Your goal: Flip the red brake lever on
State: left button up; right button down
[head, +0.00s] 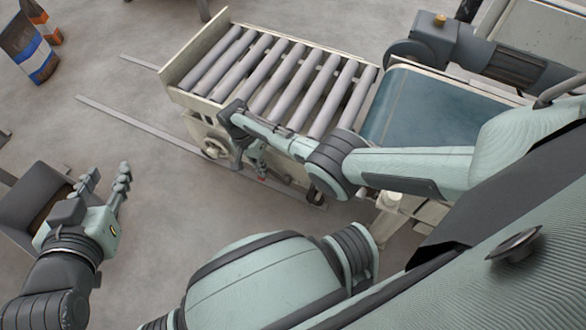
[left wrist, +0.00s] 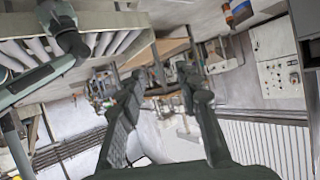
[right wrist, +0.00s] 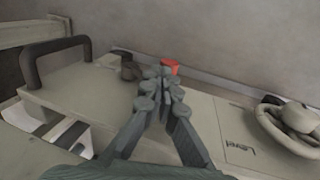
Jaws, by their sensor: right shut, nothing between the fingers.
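The red end of the brake lever (right wrist: 171,66) shows just beyond my right gripper's fingertips in the right wrist view. A small red spot of it (head: 262,180) also shows in the head view, low on the side of the roller conveyor. My right gripper (right wrist: 160,82) is shut and empty, its fingertips overlapping the red part in the picture. I cannot tell whether they touch it. The rest of the lever is hidden behind the fingers. My left gripper (head: 108,172) is open and empty, away to the left; its fingers stand apart in the left wrist view (left wrist: 157,80).
A handwheel (right wrist: 294,122) beside a "Level" label lies right of my right gripper. A dark bar handle (right wrist: 54,50) stands to its left. The roller conveyor (head: 185,97) and blue belt (head: 425,110) lie above.

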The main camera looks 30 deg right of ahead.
pick_arm(q)
jog(key=shift+w+d+r+t, duration=0.3)
jog(key=shift+d+r, duration=0.1)
jog(key=shift+r, duration=0.15)
pick_arm(e)
jog(key=shift+f, duration=0.1)
pick_arm(q)
jog(key=shift+s+f, duration=0.1)
